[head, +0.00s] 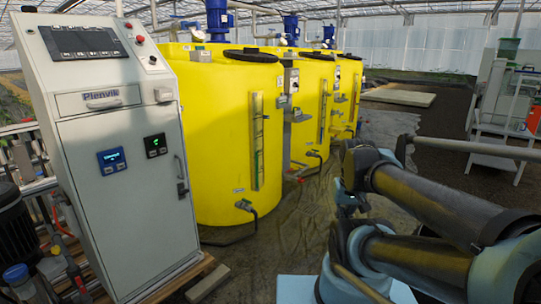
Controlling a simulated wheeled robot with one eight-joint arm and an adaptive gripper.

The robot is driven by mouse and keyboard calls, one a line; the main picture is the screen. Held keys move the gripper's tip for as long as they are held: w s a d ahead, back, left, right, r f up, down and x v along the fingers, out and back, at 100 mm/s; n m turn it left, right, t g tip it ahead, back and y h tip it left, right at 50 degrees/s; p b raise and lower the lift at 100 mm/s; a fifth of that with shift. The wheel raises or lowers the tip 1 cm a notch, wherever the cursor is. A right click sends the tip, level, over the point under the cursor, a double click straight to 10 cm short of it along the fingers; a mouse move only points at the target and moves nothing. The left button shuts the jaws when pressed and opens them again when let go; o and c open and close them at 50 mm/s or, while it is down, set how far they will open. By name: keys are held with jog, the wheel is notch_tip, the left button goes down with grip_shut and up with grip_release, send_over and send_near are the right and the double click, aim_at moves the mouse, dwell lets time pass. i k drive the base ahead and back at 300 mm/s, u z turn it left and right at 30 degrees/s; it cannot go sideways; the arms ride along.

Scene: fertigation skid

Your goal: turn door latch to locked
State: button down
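The door latch (182,189) is a small dark piece at the right edge of the grey control cabinet's door (129,205). It sits at the lower end of a slim upright handle (179,170). It is too small to tell which way it is turned. The door looks closed. My arm is folded at the right, well apart from the cabinet, with yellow tanks behind the space between them. My gripper (347,198) seems to be at the arm's dark far end, partly hidden by my own links; its fingers cannot be made out.
The cabinet (110,90) has a screen (83,42), a drawer-like panel with a handle (103,100) and small displays. It stands on a wooden pallet (180,280). Yellow tanks (222,150) with valves stand to its right. Pipes and a pump (15,225) crowd its left.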

aim_at(181, 192)
jog(key=u, duration=1.3)
